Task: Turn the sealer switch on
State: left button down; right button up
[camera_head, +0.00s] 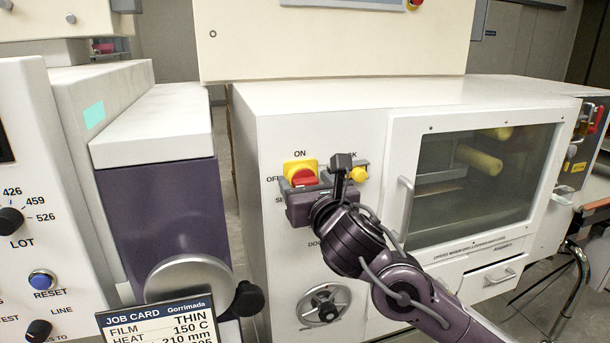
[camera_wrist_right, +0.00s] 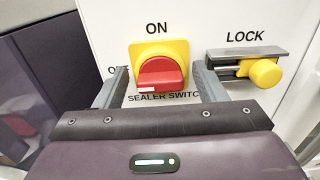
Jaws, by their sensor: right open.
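The sealer switch (camera_head: 302,176) is a red rotary knob on a yellow square plate, on the white machine's front panel. In the right wrist view the red knob (camera_wrist_right: 162,74) shows a white mark at its lower left. ON is printed above it and a partly hidden OFF to its left. My right gripper (camera_wrist_right: 160,82) is open, one finger on each side of the knob; I cannot tell whether they touch it. In the head view the right gripper (camera_head: 312,180) covers part of the labels. My left gripper is not in view.
A yellow lock knob (camera_wrist_right: 265,72) on a grey slide bar sits close to the right of the switch. A handwheel (camera_head: 326,306) is below. A windowed door (camera_head: 400,215) is to the right. A purple-fronted unit (camera_head: 165,215) and job card (camera_head: 160,322) stand left.

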jog(key=shift+w+a, duration=0.1)
jog(key=shift+w, duration=0.3)
jog(key=c, duration=1)
